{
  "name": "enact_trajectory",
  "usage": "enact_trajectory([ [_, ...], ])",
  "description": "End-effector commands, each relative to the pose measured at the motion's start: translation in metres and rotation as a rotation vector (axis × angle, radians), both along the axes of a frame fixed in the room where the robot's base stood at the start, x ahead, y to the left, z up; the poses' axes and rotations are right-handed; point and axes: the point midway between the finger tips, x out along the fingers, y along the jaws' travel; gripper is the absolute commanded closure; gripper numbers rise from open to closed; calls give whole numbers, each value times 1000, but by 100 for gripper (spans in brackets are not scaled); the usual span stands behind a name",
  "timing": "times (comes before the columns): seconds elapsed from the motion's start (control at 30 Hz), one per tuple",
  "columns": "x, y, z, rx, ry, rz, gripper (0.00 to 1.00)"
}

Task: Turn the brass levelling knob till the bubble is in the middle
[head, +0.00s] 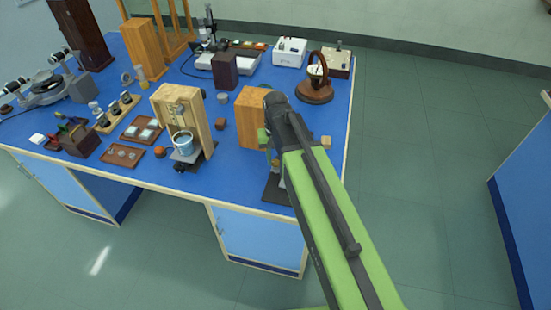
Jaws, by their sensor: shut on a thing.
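My gripper (274,163) is at the right front part of the blue bench, mostly hidden by my own green and black arm. It is shut on what looks like the brass levelling knob, of which only a small yellowish bit shows. A dark base plate (273,190) shows below it near the bench's front edge. The bubble is not visible, so I cannot tell where it stands.
A tall wooden block (250,118) stands just behind my gripper. A wooden frame with a metal cup (184,143) stands to its left. A small wooden cube (326,142) lies to the right of my arm. Floor (430,150) is clear beyond the bench's right edge.

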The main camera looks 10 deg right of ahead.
Motion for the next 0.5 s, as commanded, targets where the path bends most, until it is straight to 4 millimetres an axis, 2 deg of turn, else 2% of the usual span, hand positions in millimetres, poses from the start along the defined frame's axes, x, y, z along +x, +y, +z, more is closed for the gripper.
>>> enact_trajectory([
  [0.17,-1,1,0,1,3,1,100],
  [0.2,-1,1,0,1,3,2,68],
  [0.33,-1,0,0,1,2,2,51],
  [0.5,0,0,0,0,1,2,50],
])
